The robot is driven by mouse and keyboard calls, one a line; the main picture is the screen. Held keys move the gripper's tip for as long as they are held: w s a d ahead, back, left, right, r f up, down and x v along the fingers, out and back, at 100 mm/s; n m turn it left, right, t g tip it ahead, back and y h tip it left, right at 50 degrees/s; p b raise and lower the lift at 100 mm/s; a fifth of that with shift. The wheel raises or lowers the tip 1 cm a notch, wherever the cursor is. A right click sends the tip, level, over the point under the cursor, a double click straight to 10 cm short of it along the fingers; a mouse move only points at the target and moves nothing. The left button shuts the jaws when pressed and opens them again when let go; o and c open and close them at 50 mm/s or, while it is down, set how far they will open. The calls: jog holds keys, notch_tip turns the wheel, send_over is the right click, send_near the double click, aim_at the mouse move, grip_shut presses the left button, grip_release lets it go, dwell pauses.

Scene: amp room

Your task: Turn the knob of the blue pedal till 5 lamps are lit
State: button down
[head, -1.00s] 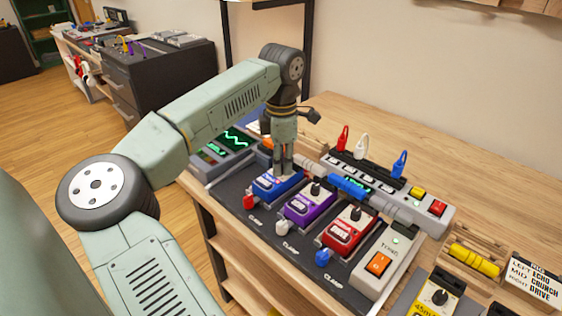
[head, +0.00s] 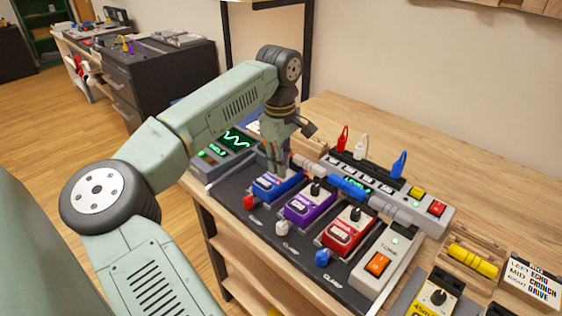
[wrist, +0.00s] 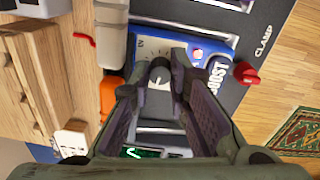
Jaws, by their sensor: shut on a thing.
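My gripper (head: 273,171) points down over the pedal's top. In the wrist view my gripper (wrist: 167,70) has its fingers closed around the dark knob (wrist: 158,70), which they partly cover. A small light shows on the pedal's face near the fingers. I cannot make out a count of lit lamps. The head view hides the knob behind the fingers.
A purple pedal (head: 309,206) and a red pedal (head: 348,231) stand to the right, with dark knobs. Behind them are a blue-and-grey cable bar (head: 346,187) and a grey power strip (head: 428,211) with upright plugs. A green-trace screen (head: 235,140) stands left.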

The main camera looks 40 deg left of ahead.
jog(key=shift+m, duration=0.4)
jog(key=c, duration=1.5)
grip_release()
jog(key=shift+r, duration=0.15)
jog(key=shift+s+r, duration=0.15)
jog(key=shift+r, duration=3.7)
